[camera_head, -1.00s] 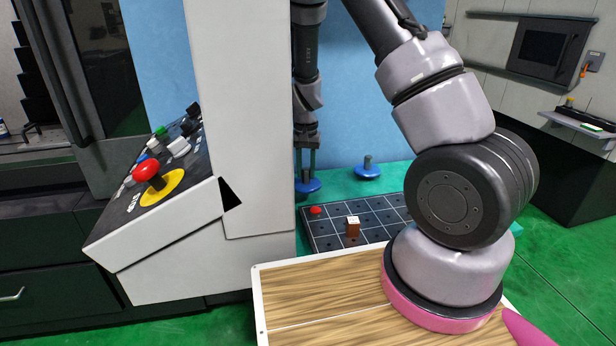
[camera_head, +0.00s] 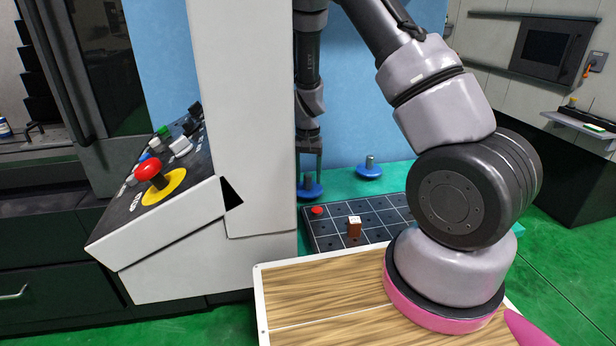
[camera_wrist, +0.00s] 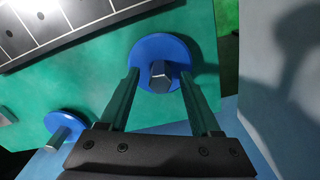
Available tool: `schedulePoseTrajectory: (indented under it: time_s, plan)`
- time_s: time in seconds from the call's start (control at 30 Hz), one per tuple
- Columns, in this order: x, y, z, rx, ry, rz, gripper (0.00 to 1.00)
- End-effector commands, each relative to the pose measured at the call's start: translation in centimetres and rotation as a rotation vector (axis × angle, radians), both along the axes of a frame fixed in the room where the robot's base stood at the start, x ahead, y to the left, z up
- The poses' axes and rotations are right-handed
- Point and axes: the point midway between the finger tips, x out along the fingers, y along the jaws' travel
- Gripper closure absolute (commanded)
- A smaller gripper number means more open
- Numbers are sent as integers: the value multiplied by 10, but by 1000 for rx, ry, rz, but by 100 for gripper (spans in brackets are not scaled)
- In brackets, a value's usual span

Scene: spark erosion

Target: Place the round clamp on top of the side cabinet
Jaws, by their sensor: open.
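Two round clamps, blue discs with a grey bolt standing up, are on the green surface. One round clamp (camera_head: 311,192) is below my gripper (camera_head: 310,172) in the head view. In the wrist view this clamp (camera_wrist: 150,49) lies between my two open fingers (camera_wrist: 160,78), with its bolt centred. I cannot tell whether the fingers touch it. The other clamp (camera_head: 369,170) stands to the right in the head view and at the lower left in the wrist view (camera_wrist: 65,124). A dark cabinet with a drawer handle (camera_head: 40,268) is at the left; I cannot tell whether it is the side cabinet.
A dark gridded plate (camera_head: 330,238) beside the clamps carries a red knob (camera_head: 317,210) and a small brown block (camera_head: 354,227). A white column (camera_head: 240,110) and a control panel with a red button (camera_head: 148,169) stand close to my gripper's left. A wood-patterned top (camera_head: 320,295) is in front.

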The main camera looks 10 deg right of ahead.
Motion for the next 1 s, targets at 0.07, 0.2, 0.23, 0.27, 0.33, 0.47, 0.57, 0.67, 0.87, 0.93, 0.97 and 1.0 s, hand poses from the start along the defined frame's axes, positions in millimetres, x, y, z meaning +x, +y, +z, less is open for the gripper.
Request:
schedulePoseTrajectory:
  time_s: [0.07,0.2,0.23,0.27,0.33,0.47,0.57,0.67,0.87,0.93,0.97,1.0]
  plan:
    - [1,1,10,1,-4,1,36]
    - [1,1,39,2,-6,2,36]
    - [1,1,45,2,-5,1,36]
    - [1,1,52,2,-6,2,36]
    - [1,1,68,2,-6,2,36]
    - [1,1,92,3,-4,1,36]
    - [1,1,106,2,-4,1,36]
    - [0,1,114,1,-3,1,36]
    - [-1,0,123,8,-5,-2,36]
    - [-3,-2,134,24,-16,-6,36]
    - [-5,-3,141,33,-24,-8,36]
    - [-8,-4,153,50,-36,-11,36]
